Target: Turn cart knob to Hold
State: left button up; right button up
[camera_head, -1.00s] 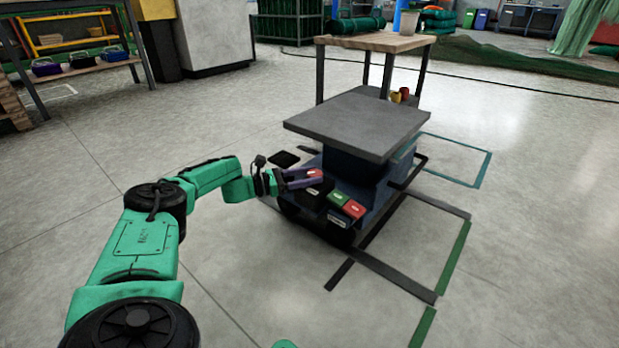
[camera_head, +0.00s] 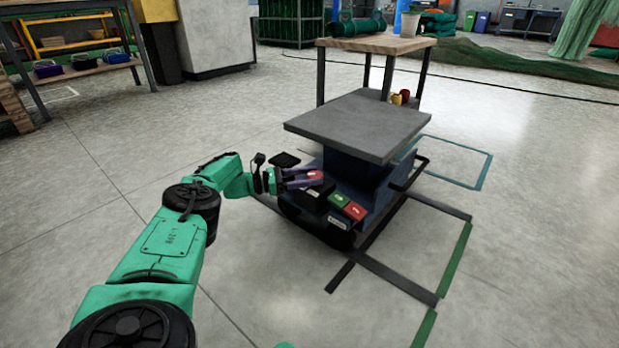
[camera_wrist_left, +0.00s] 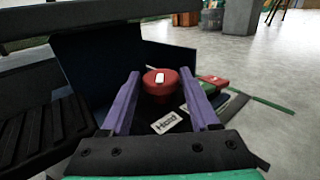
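The cart (camera_head: 345,165) is a dark blue base with a grey top plate. Its red knob (camera_wrist_left: 160,84), with a white pointer mark, sits between the two purple fingers of my left gripper (camera_wrist_left: 158,97) in the left wrist view. The fingers stand apart on either side of it, and I cannot tell whether they touch it. A white "Hold" label (camera_wrist_left: 167,122) lies in front of the knob. In the head view my left gripper (camera_head: 298,178) reaches the cart's near left corner, and the red knob (camera_head: 314,175) shows at its tips. My right gripper is not seen.
A green button (camera_head: 339,199) and a red button (camera_head: 355,211) sit right of the knob. The grey plate (camera_head: 360,122) overhangs the panel. A wooden-topped table (camera_head: 378,43) stands behind the cart. Floor markings (camera_head: 452,258) lie to the right; open floor is at the left.

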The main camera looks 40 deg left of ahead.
pick_arm(q)
jog(key=shift+o, duration=1.2)
jog(key=shift+r, duration=0.1)
jog(key=shift+s+n+t+y, duration=0.1)
jog(key=shift+n+t+y, duration=0.2)
jog(key=shift+y, duration=0.1)
